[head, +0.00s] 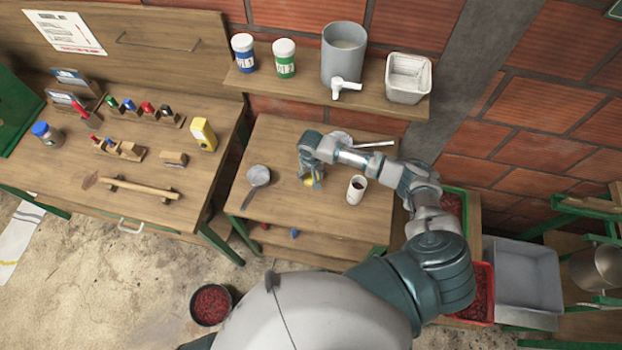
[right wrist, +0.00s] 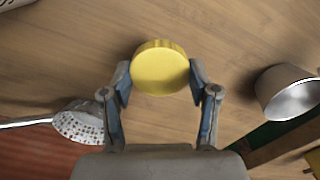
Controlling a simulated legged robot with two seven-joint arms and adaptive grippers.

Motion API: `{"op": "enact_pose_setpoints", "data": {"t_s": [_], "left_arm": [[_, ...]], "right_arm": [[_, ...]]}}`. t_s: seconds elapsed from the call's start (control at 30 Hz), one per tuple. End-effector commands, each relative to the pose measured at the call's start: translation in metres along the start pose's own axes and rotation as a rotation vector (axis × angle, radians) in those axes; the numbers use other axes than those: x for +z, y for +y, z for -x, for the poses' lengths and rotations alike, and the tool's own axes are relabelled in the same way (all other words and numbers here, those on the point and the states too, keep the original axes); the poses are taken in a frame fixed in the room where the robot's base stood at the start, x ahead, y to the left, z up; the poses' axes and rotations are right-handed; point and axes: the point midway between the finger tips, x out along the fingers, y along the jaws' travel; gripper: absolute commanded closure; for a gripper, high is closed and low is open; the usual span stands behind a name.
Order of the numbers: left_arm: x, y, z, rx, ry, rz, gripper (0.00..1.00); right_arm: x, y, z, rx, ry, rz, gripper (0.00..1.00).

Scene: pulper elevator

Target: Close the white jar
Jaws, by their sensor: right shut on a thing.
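The white jar (head: 356,190) stands upright on the small wooden table, its top open and dark contents showing inside. My right gripper (head: 312,180) is to the left of the jar, above the table. It is shut on a round yellow lid (head: 309,182). In the right wrist view the lid (right wrist: 160,68) sits between the two fingertips of the right gripper (right wrist: 160,78). A pale edge in the top left corner there may be the jar; too little shows to tell. My left gripper is not in view.
A metal saucepan (head: 258,175) stands at the table's left, and a perforated skimmer (right wrist: 78,122) lies behind the gripper. A shelf (head: 300,88) above holds two lidded jars, a tapped grey container and a pale bin.

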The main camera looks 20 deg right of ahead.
Motion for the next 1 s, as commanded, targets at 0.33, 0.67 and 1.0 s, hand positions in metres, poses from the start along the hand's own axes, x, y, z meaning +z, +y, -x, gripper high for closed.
{"op": "enact_pose_setpoints", "data": {"t_s": [0.33, 0.67, 1.0], "left_arm": [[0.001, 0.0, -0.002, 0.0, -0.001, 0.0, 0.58], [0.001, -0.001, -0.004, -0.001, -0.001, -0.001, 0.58], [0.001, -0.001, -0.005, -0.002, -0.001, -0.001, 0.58]], "right_arm": [[0.066, -0.03, 0.004, -0.002, -0.003, 0.004, 0.53], [0.118, -0.054, 0.01, -0.001, -0.003, 0.003, 0.53], [0.143, -0.065, 0.013, 0.0, -0.001, 0.0, 0.53]]}}
